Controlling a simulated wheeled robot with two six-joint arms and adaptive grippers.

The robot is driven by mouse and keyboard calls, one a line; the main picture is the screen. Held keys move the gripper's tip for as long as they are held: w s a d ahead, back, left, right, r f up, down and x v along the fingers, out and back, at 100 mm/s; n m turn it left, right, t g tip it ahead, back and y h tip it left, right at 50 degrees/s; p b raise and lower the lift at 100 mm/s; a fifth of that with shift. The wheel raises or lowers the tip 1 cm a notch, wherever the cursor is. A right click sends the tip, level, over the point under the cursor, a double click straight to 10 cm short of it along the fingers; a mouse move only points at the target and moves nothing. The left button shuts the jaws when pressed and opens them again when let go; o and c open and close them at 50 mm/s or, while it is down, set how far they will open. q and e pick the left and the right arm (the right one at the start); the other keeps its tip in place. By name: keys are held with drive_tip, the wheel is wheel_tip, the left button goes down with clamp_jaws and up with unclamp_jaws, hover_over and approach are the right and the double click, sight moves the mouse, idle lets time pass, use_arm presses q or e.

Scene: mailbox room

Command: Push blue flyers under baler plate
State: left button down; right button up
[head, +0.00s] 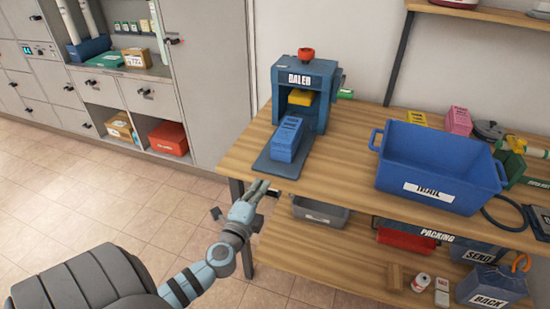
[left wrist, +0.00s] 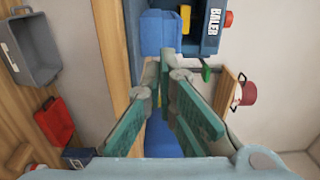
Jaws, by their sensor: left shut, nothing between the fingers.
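The blue baler (head: 324,112), lettered "BALER", stands on the wooden table with a red knob on top. A yellow plate (head: 301,97) sits inside its opening. The stack of blue flyers (head: 287,140) lies on the baler's dark blue base (head: 266,166), in front of the opening. My left gripper (head: 262,188) is shut and empty, just in front of the base at the table's near edge. In the left wrist view, the gripper's fingertips (left wrist: 165,76) point at the near end of the flyers (left wrist: 160,32); whether they touch is unclear. My right gripper is not in view.
A blue mail bin (head: 440,170) stands on the table to the right. A grey tray (head: 320,212) sits on the lower shelf. Grey cabinets (head: 208,85) stand left of the table.

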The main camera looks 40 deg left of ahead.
sight(279, 153)
use_arm(q)
drive_tip(key=x, duration=1.1)
drive_tip(key=shift+w+a, duration=0.15)
drive_tip(key=shift+w, duration=0.2)
drive_tip(key=shift+w+a, duration=0.2)
drive_tip(key=shift+w, duration=0.45)
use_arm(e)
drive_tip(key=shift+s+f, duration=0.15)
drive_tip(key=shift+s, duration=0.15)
